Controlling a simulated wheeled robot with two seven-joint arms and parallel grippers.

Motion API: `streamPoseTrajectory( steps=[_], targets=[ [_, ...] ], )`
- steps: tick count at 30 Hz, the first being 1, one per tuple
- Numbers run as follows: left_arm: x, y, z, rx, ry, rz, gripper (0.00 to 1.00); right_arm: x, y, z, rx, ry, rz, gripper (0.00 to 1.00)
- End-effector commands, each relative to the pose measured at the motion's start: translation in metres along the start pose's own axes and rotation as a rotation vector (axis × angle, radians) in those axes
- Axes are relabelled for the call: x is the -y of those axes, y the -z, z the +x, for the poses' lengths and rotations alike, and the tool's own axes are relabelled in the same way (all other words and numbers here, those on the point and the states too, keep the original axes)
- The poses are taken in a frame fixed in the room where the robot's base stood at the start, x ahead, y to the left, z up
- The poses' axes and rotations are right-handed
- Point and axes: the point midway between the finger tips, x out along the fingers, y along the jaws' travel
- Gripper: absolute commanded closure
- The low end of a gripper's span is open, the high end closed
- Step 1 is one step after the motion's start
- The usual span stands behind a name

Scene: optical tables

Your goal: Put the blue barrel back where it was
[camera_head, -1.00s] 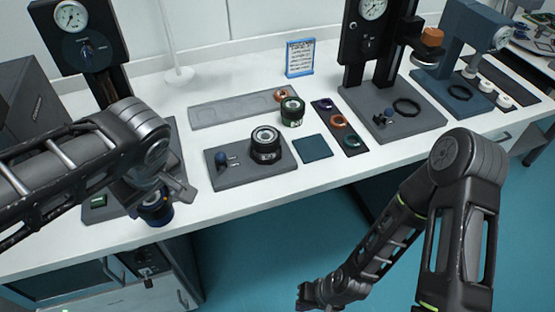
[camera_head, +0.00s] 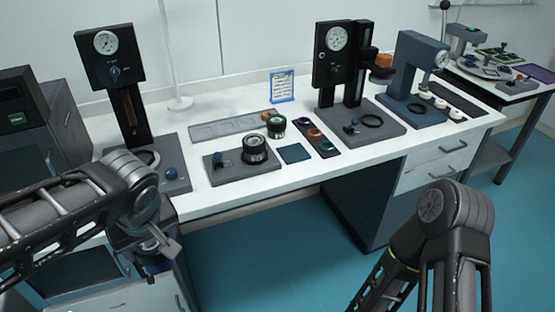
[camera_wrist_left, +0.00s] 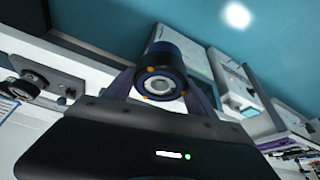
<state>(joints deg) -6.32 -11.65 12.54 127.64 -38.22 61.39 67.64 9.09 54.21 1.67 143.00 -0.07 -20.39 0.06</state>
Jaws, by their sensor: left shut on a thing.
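The blue barrel (camera_wrist_left: 160,80) is a dark cylinder with a blue ring and small orange marks around a pale round opening. My left gripper (camera_wrist_left: 163,97) is shut on it, with a finger on either side in the left wrist view. In the head view the left gripper (camera_head: 160,247) holds the barrel (camera_head: 149,246) in front of the white table's front edge, partly hidden by the gripper. My right arm stands at the lower right of the head view, and its gripper is out of the picture.
The white table (camera_head: 225,197) bears a black gauge stand (camera_head: 108,62) at left, a grey plate (camera_head: 226,173) with a black barrel (camera_head: 254,150), a long grey tray (camera_head: 212,130), a dark strip with rings (camera_head: 318,139), a teal mat (camera_head: 293,153), and a second gauge stand (camera_head: 335,70). Teal floor is clear in front.

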Motion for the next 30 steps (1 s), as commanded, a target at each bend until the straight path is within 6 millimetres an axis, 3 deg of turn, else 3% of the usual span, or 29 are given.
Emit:
streamPoseTrajectory(
  steps=[8, 16, 24, 30],
  targets=[
    [-0.036, 0.022, 0.023, 0.008, -0.090, 0.220, 0.82, 0.000, 0.000, 0.000, -0.001, 0.000, 0.000, 1.00],
    [-0.073, 0.044, 0.076, -0.007, -0.179, 0.450, 0.82, 0.000, 0.000, 0.000, -0.001, 0.000, 0.000, 1.00],
    [-0.084, 0.043, 0.129, -0.019, -0.215, 0.543, 0.82, 0.000, 0.000, 0.000, -0.001, 0.000, 0.000, 1.00],
    [-0.085, 0.042, 0.137, -0.021, -0.221, 0.552, 0.82, 0.000, 0.000, 0.000, 0.000, 0.000, 0.000, 1.00]
  ],
)
